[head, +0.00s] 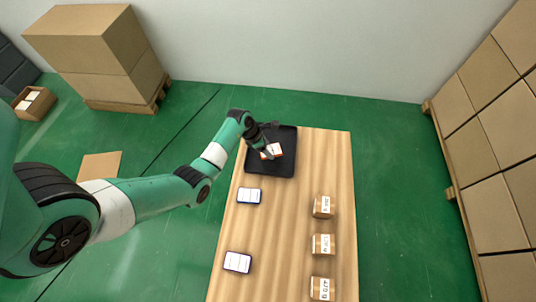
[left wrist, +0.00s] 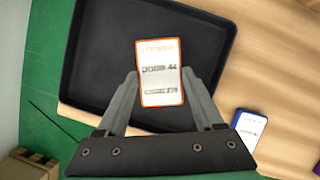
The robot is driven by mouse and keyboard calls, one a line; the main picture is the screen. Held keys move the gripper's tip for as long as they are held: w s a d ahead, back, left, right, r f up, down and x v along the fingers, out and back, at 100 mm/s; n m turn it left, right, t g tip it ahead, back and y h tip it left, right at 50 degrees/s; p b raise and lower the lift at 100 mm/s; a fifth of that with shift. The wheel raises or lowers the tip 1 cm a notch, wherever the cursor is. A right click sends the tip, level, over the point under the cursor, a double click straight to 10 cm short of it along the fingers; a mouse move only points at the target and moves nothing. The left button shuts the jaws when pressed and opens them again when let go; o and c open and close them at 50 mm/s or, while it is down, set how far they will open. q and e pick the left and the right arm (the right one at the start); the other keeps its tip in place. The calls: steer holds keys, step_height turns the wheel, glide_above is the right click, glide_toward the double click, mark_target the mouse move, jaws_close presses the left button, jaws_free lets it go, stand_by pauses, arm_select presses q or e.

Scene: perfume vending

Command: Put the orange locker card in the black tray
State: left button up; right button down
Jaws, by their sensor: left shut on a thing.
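The orange-edged locker card (head: 273,152) is white-faced with printed text. It also shows in the left wrist view (left wrist: 160,72) between my left gripper's fingers. My left gripper (head: 267,149) is shut on the card and holds it over the black tray (head: 287,168). In the left wrist view the gripper (left wrist: 160,92) grips the card by its sides, with the tray (left wrist: 85,65) behind it. I cannot tell whether the card touches the tray floor. My right gripper is in neither view.
The table's middle strip is clear.

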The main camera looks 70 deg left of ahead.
arm_select(q)
steer(key=shift+w+a+f+b, duration=0.1)
steer(key=shift+f+b, duration=0.2)
step_height(320, 180, down, 3)
steer(key=shift+b, duration=0.65)
steer(key=shift+r, duration=0.1)
steer(key=o, duration=0.9)
steer(key=shift+f, duration=0.2)
steer(key=o, duration=0.5)
steer(key=shift+c, duration=0.2)
steer(key=shift+r, duration=0.1)
